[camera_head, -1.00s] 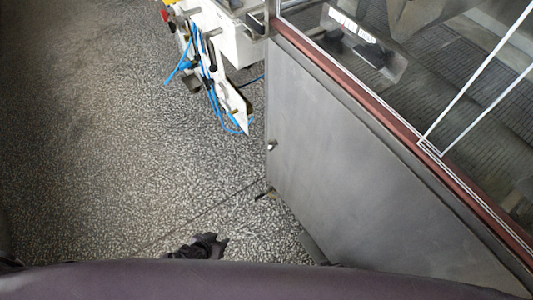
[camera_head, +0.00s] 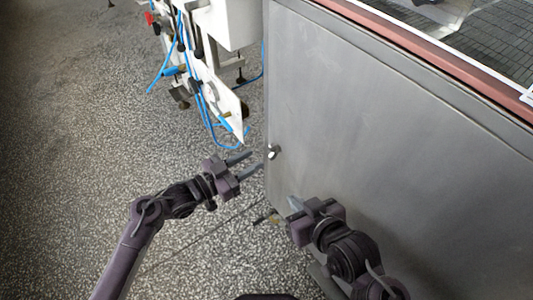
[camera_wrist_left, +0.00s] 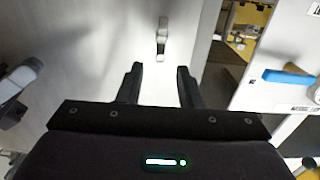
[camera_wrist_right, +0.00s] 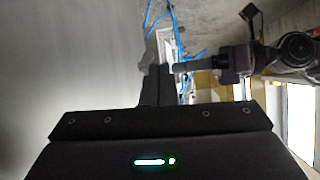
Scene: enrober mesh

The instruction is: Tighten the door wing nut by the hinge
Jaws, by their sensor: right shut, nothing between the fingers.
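The small metal wing nut (camera_head: 273,151) sits near the left edge of the grey door panel (camera_head: 400,150). In the left wrist view the wing nut (camera_wrist_left: 162,36) stands just beyond the fingertips, roughly between them and upright. My left gripper (camera_head: 246,166) is open and empty, its fingers pointing at the panel edge just below and left of the nut, apart from it. My right gripper (camera_head: 294,206) is shut and empty, low in front of the panel, below the nut. The right wrist view shows its fingers together (camera_wrist_right: 155,80). I cannot make out the hinge.
A white machine frame (camera_head: 228,100) with blue hoses (camera_head: 165,65) stands left of the panel. A reddish rim (camera_head: 440,62) runs along the panel's top. The speckled floor (camera_head: 80,150) is clear at left. My two grippers are close together.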

